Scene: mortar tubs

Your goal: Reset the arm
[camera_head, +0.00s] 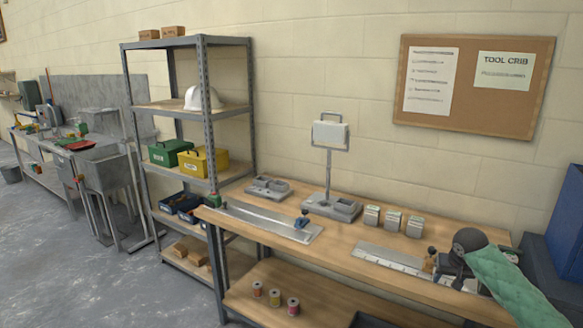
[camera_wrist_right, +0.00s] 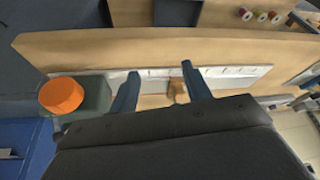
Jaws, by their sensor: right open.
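My right gripper (camera_head: 450,268) is over the right end of the wooden workbench (camera_head: 350,214), its arm coming in from the right in a green sleeve. In the right wrist view the two blue fingers of this gripper (camera_wrist_right: 160,74) are spread apart with nothing clamped between them. A small brown object (camera_wrist_right: 176,90) shows beyond the fingers, nearer the right one; it also shows beside the gripper in the head view (camera_head: 430,261). A pale metal strip (camera_head: 388,259) lies on the bench under the gripper. My left gripper is not in view.
A scale-like stand (camera_head: 330,135), small labelled tubs (camera_head: 392,220) and a metal plate (camera_head: 265,222) are on the bench. Spools (camera_head: 274,297) are on its lower shelf. A metal rack (camera_head: 204,100) stands left. An orange-topped container (camera_wrist_right: 62,95) is left of the fingers.

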